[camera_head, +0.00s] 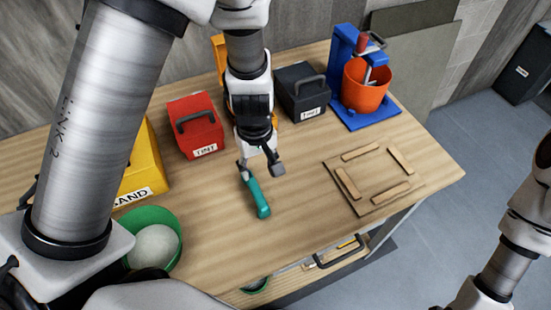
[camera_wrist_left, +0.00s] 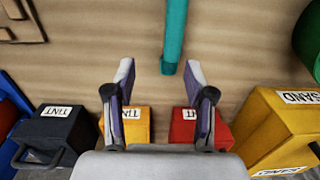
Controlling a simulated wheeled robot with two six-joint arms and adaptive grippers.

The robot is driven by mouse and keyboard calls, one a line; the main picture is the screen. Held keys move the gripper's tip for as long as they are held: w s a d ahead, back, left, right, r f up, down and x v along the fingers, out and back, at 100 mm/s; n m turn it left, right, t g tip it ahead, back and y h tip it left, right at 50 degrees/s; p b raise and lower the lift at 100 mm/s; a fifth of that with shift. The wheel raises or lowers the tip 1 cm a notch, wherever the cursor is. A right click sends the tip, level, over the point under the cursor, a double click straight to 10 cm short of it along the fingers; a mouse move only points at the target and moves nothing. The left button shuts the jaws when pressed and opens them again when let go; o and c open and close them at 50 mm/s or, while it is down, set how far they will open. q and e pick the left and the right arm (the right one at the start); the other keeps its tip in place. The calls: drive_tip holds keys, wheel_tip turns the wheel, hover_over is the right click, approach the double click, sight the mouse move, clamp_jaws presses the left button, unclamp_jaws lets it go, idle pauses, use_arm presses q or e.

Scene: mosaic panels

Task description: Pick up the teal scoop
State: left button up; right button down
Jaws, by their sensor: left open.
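The teal scoop (camera_head: 257,197) lies on the wooden bench, its long teal part pointing toward the front. It also shows in the left wrist view (camera_wrist_left: 175,35), running down from the top edge, with its near end close to the gap between the fingertips. My left gripper (camera_head: 261,168) is open and empty, pointing down at the back end of the scoop. Its two fingers stand apart in the left wrist view (camera_wrist_left: 160,75). I cannot tell the height between fingertips and scoop. The scoop's far end is cut off in the wrist view. My right gripper is out of view.
A red tint box (camera_head: 195,126), a dark tint box (camera_head: 303,94) and a yellow sand box (camera_head: 145,167) stand around the arm. A green bowl (camera_head: 152,234) holds pale sand. An orange bucket (camera_head: 366,86) stands on a blue stand. A wooden frame panel (camera_head: 374,181) lies right.

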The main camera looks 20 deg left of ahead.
sight(256, 191)
use_arm(q)
drive_tip(key=s+f, duration=0.2)
drive_tip(key=s, duration=0.1)
drive_tip(key=s+f+b, duration=0.1)
drive_tip(key=shift+s+d+f, duration=0.15)
drive_tip(key=shift+s+f, duration=0.1)
drive_tip(key=shift+s, duration=0.15)
drive_tip(key=shift+w+f+b, duration=0.15)
drive_tip(key=shift+f+b, duration=0.25)
drive_tip(key=shift+f, duration=0.5)
drive_tip(key=shift+w+f, duration=0.9)
drive_tip(key=shift+w, duration=0.4)
drive_tip(key=shift+s+r, duration=0.4)
drive_tip(key=shift+s, duration=0.4)
clamp_jaws()
drive_tip(key=shift+w+f, duration=0.2)
drive_tip(key=shift+w, duration=0.2)
drive_tip(key=shift+r, duration=0.1)
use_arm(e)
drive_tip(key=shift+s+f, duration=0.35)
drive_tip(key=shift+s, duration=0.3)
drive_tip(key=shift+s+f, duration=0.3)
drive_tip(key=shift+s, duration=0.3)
